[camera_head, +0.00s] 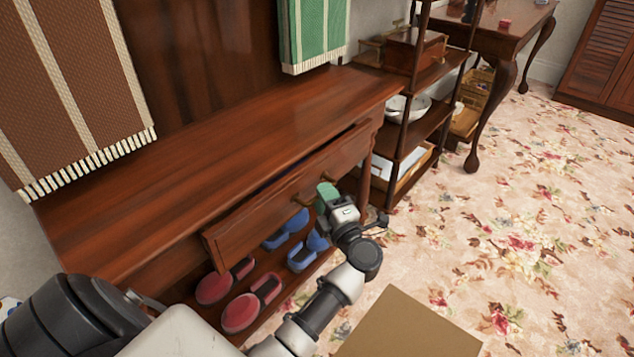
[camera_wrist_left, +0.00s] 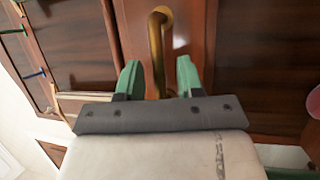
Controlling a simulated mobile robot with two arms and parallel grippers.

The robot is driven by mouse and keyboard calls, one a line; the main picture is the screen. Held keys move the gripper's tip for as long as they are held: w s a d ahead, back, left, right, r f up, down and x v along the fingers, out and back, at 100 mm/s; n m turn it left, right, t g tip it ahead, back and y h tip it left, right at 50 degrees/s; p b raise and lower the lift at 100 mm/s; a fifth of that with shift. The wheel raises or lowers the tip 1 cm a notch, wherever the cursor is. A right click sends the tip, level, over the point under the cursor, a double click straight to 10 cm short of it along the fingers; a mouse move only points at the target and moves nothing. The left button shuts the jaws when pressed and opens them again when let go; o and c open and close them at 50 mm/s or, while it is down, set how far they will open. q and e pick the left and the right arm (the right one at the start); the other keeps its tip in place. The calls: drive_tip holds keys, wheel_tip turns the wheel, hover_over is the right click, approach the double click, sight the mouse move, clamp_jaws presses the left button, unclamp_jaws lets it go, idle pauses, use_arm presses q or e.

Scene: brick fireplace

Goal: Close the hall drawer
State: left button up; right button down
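The hall drawer (camera_head: 265,205) is a long reddish-brown wooden drawer under the bench top. It stands partly pulled out, with a dark gap showing above its front. A brass handle (camera_head: 301,199) is on its front. My left gripper (camera_head: 327,194), with green fingertips, is at the right part of the drawer front. In the left wrist view its two green fingers (camera_wrist_left: 158,78) are apart, with a curved brass handle (camera_wrist_left: 158,50) between them. I see gaps beside the handle, so the fingers are not clamped on it. My right gripper is not in view.
Red shoes (camera_head: 240,313) and blue shoes (camera_head: 300,254) sit on the shelf below the drawer. A wooden shelf rack (camera_head: 410,140) stands right of the bench. A flat tan surface (camera_head: 410,325) is at the bottom. Floral carpet (camera_head: 530,240) at right is clear.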

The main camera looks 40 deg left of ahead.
use_arm(q)
drive_tip(key=shift+w+a+r, duration=0.1)
drive_tip(key=shift+w+a, duration=0.2)
drive_tip(key=shift+a, duration=0.35)
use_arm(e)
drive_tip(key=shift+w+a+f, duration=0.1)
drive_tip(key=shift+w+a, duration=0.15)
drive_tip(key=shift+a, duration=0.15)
use_arm(q)
drive_tip(key=shift+c, duration=0.6)
clamp_jaws()
